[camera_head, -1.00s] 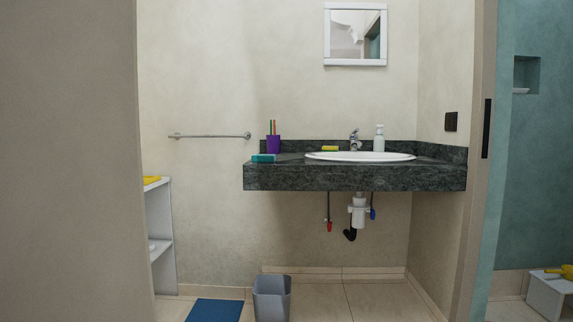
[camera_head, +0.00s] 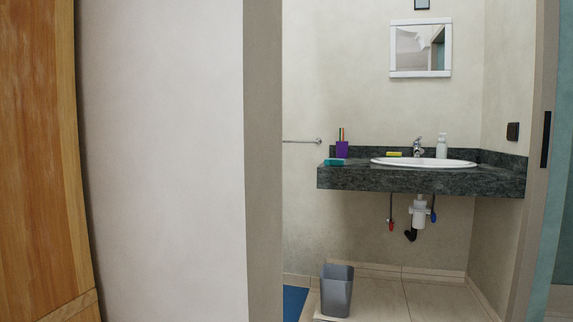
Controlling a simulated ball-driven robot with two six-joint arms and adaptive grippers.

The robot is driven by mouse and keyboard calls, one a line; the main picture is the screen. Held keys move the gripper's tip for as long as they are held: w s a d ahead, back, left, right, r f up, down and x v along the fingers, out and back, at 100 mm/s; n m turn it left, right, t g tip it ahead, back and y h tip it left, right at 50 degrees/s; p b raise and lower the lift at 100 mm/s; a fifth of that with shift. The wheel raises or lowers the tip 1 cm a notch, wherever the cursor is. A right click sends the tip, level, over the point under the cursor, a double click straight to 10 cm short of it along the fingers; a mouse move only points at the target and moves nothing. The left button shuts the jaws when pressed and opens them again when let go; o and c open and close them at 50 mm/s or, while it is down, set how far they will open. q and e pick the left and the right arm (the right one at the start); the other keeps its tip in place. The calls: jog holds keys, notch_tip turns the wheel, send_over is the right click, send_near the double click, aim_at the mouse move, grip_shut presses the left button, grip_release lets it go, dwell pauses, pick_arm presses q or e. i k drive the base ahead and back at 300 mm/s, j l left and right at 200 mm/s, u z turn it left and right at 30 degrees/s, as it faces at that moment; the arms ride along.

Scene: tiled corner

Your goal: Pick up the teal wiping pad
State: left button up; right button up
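The teal wiping pad (camera_head: 334,162) lies on the left end of the dark stone counter (camera_head: 420,181), near its front edge. It is small and flat from here, in front of a purple cup (camera_head: 341,149) that holds several thin sticks. Neither of my grippers shows in the head view.
A wall end (camera_head: 262,160) stands close at the left, with a wooden door (camera_head: 40,160) beyond it at the far left. A grey bin (camera_head: 337,290) and blue mat (camera_head: 293,302) are on the floor below the counter. A white sink (camera_head: 424,162), yellow sponge (camera_head: 394,154) and soap bottle (camera_head: 441,147) are on the counter.

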aim_at(333, 162)
jog(key=l+u, duration=0.1)
jog(key=u, duration=0.35)
jog(key=i+l+u, duration=0.1)
jog(key=u, duration=0.3)
jog(key=l+u, duration=0.15)
jog(key=u, duration=0.3)
jog(key=l+u, duration=0.15)
jog(key=u, duration=0.25)
jog(key=l+u, duration=0.15)
jog(key=u, duration=0.3)
